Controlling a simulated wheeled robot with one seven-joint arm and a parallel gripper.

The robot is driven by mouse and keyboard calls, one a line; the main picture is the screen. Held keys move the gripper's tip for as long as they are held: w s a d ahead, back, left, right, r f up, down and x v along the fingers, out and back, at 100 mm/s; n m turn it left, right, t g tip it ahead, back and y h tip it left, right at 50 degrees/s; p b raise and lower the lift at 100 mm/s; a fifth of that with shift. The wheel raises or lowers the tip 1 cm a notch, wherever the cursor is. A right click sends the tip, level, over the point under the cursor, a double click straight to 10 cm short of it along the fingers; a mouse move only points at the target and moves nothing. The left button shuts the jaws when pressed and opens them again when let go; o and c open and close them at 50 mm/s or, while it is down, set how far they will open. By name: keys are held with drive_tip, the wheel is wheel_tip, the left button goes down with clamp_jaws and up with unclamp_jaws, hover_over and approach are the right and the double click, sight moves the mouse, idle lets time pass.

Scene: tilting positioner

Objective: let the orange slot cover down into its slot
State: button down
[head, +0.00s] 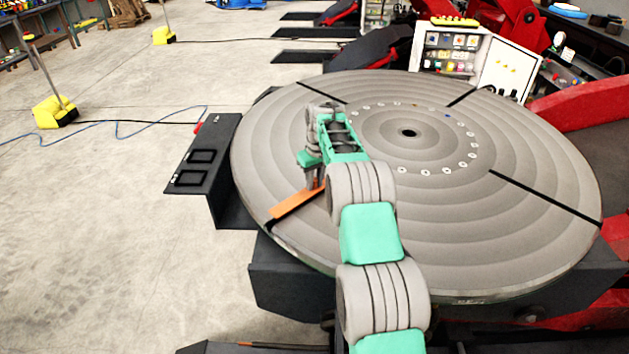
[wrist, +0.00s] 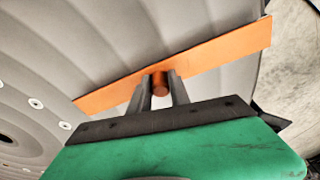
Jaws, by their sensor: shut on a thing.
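The orange slot cover (head: 296,203) is a long flat strip at the left front part of the round grey turntable (head: 450,240). In the wrist view the cover (wrist: 215,52) runs slantwise across the grooved face, with a round orange knob (wrist: 160,84) at its middle. My gripper (head: 314,184) is shut on this knob; its two fingers (wrist: 160,88) stand on either side of it. The cover lies along the line of a dark slot, which it mostly hides; a little dark shows at its outer end. I cannot tell how far it sits above the slot.
Other dark slots cross the turntable at the upper left (head: 322,93), upper right (head: 462,97) and lower right (head: 545,197). A ring of small holes surrounds the centre hole (head: 408,133). A dark bracket (head: 205,165) stands left of the disc. Floor farther left is mostly clear.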

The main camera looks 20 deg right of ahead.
sight(315, 189)
drive_tip(key=shift+f+b, duration=0.9)
drive_tip(key=shift+f, duration=0.65)
drive_tip(key=c, duration=1.2)
unclamp_jaws()
drive_tip(key=shift+f, duration=0.1)
drive_tip(key=shift+o, duration=0.4)
drive_tip(key=shift+s, duration=0.1)
drive_tip(key=shift+f, duration=0.1)
drive_tip(key=o, duration=0.4)
